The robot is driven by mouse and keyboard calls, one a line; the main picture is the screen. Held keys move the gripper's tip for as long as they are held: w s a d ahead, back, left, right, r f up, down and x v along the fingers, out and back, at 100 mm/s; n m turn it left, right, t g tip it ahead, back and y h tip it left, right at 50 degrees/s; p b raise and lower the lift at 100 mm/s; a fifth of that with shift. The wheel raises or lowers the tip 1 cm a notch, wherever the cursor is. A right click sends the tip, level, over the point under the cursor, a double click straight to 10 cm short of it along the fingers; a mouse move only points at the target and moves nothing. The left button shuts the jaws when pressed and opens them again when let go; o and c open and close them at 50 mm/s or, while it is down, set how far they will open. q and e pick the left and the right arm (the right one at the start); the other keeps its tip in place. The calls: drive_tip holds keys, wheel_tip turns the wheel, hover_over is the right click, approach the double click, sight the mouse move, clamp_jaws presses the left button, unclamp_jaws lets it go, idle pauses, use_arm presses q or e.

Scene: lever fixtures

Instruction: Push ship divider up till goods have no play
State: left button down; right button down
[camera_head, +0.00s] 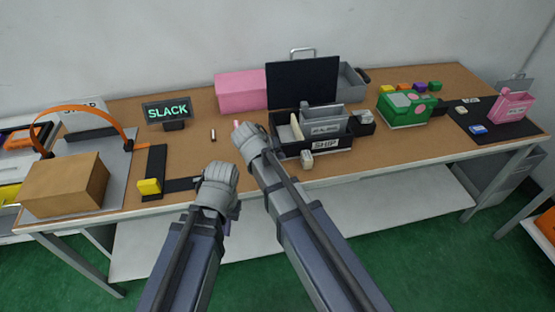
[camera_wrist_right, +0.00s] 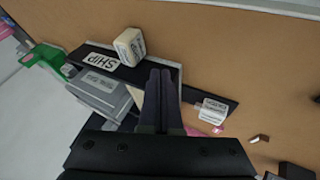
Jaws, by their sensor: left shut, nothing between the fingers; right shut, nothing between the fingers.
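The black SHIP tray (camera_head: 318,154) stands near the middle of the table, its label facing front. Inside it are a grey labelled piece (camera_head: 327,127) and an upright cream slab (camera_head: 296,127); I cannot tell for sure which part is the divider. A screen (camera_head: 167,110) reads "SLACK" in green. My right gripper (camera_head: 243,133) is shut and empty at the tray's left end. In the right wrist view its closed fingers (camera_wrist_right: 160,90) overlap the tray, beside the grey piece (camera_wrist_right: 103,88); contact is unclear. My left gripper (camera_head: 220,172) is shut and empty near the table's front edge.
A cream block (camera_head: 307,160) is in front of the tray. A black panel (camera_head: 302,82) and pink box (camera_head: 241,92) stand behind. A green box (camera_head: 406,107) is to the right. A cardboard box (camera_head: 64,184) and yellow-ended black fixture (camera_head: 150,186) are left.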

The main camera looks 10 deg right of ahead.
sight(302, 158)
drive_tip(key=b+x, duration=0.3)
drive_tip(key=x, duration=0.2)
drive_tip(key=shift+f, duration=0.25)
drive_tip(key=d, duration=0.3)
drive_tip(key=shift+r, duration=0.1)
drive_tip(key=shift+w+d, duration=0.1)
drive_tip(key=shift+d, duration=0.5)
drive_tip(key=shift+d, duration=0.5)
